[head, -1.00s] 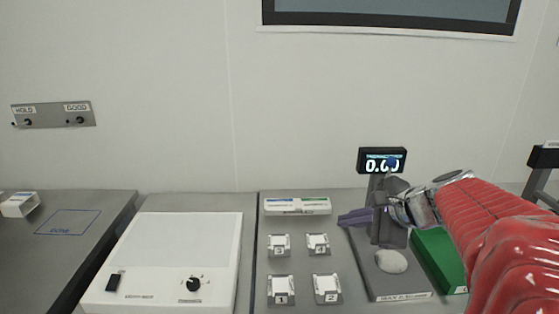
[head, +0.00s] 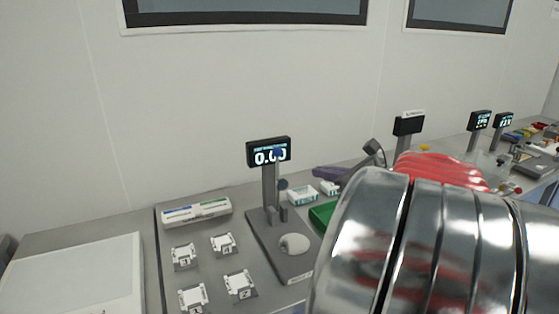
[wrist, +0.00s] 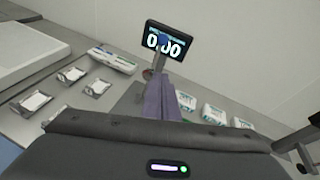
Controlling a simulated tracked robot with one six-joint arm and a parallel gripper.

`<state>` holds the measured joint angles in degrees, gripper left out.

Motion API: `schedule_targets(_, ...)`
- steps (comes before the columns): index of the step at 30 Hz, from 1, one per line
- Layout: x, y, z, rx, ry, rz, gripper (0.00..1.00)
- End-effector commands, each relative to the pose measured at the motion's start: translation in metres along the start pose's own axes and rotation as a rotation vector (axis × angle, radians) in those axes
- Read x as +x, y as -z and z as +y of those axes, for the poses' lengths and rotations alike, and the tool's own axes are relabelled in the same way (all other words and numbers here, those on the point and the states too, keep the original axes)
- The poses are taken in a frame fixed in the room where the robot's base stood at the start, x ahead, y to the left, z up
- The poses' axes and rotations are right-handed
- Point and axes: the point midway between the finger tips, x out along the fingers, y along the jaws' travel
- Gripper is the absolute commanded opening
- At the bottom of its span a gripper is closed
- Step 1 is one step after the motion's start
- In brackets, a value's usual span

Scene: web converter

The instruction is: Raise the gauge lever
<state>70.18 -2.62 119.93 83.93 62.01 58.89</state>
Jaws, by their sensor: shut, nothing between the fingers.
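The gauge stands on a grey base plate (head: 272,262) with a pale round pad (head: 294,244). Its display (head: 268,151) reads 0.00 and also shows in the wrist view (wrist: 178,40). The lever's arm is hard to make out. My gripper (head: 322,171) has purple fingers, seen right of the gauge post in the head view. In the wrist view the fingers (wrist: 162,102) are together and empty, pointing towards the post below the display.
Several numbered white-topped blocks (head: 222,244) and a white labelled box (head: 196,211) lie left of the gauge. A green tray (head: 322,214) and small white-green boxes (head: 303,194) are right of it. My arm covers the right foreground. Another display (head: 408,125) stands further right.

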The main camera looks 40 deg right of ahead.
Motion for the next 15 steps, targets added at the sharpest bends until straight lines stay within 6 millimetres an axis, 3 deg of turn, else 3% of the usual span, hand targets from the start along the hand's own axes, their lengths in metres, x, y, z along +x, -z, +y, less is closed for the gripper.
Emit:
schedule_targets(8,0.011,0.000,0.001,-0.001,-0.003,0.001,0.00)
schedule_targets(15,0.040,0.000,0.002,-0.002,-0.007,0.001,0.00)
